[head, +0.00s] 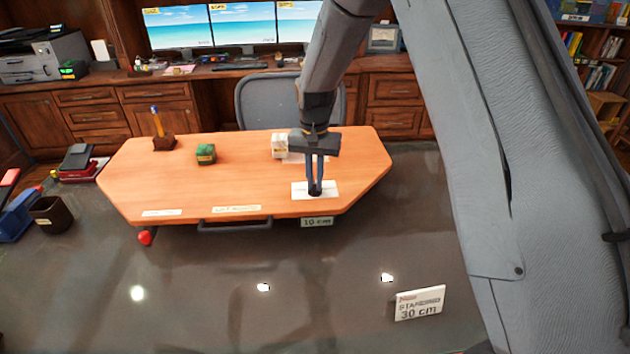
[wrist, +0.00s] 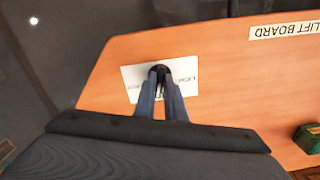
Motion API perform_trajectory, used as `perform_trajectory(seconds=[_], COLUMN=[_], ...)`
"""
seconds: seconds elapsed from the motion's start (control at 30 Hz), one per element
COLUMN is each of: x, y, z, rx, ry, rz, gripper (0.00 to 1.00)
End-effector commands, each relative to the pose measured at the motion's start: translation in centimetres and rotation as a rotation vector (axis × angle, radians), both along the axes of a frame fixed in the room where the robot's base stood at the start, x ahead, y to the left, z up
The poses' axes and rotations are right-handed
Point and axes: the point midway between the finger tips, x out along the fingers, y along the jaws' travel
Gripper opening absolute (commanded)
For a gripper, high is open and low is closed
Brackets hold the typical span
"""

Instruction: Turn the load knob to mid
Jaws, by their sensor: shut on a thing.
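The load knob (wrist: 158,68) is a small dark knob on a white label plate (wrist: 128,76) on the orange wooden board (head: 240,180). In the head view the plate (head: 328,192) lies near the board's front right. My gripper (head: 315,188) points down over the plate, with its two blue-grey fingers shut on the knob. The fingers also show in the wrist view (wrist: 160,78). They hide most of the knob and part of the plate's lettering, so I cannot read which setting it points at.
On the board stand a green block (head: 206,154), a white box (head: 279,146) and a pencil holder (head: 163,142). A dark handle (head: 235,225) runs along its front edge. A red knob (head: 145,237) is at the front left. A "30 cm" sign (head: 419,303) stands on the dark desktop.

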Motion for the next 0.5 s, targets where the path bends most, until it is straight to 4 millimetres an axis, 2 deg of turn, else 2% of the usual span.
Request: perform_trajectory(seconds=[0.2,0.5], x=[0.08,0.09], y=[0.04,0.03], z=[0.13,0.14], rx=[0.0,0.001], ry=[-0.002,-0.002], rz=[0.152,0.27], gripper=[0.0,0.0])
